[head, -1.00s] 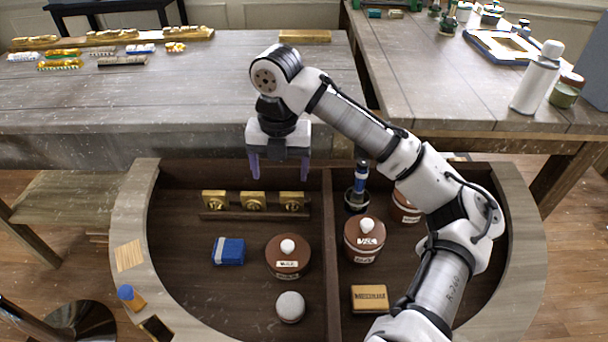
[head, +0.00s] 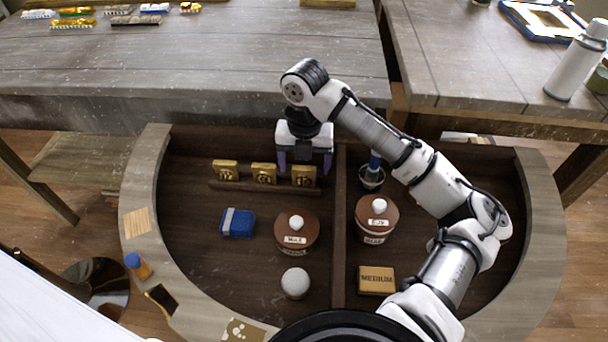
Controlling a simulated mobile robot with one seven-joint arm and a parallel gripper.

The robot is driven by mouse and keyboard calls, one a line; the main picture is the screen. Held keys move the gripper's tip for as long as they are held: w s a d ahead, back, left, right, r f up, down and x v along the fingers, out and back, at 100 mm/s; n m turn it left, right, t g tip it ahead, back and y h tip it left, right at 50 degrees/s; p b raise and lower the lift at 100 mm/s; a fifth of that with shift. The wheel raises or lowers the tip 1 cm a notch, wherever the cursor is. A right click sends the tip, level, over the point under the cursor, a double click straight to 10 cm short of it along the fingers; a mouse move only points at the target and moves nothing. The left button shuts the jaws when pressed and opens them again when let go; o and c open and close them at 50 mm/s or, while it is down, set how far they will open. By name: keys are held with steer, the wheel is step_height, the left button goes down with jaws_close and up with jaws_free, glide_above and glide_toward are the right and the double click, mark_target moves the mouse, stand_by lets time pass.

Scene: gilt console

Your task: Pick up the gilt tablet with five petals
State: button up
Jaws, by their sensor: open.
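Three small gilt tablets stand in a row on a dark wooden rack (head: 240,187) in the left compartment of the curved console: a left one (head: 226,170), a middle one (head: 264,173) and a right one (head: 303,176). Each has a raised motif, too small for me to count petals. My gripper (head: 305,164) is open and empty, fingers pointing down. In the picture its fingertips lie to either side of the right tablet's top edge, and I cannot tell whether they are above or behind it.
A divider (head: 339,240) runs just right of the rack. Nearby are a blue packet (head: 237,223), a brown lidded jar (head: 297,233) and a white ball (head: 295,283). Right of the divider are another lidded jar (head: 377,220), a dark cup (head: 372,179) and a "MEDIUM" box (head: 376,280).

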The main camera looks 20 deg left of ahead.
mark_target(304, 168)
steer(key=shift+a+f, duration=0.1)
steer(key=shift+f, duration=1.9)
steer(key=c, duration=1.1)
steer(key=shift+o, duration=0.2)
steer(key=shift+r, duration=0.1)
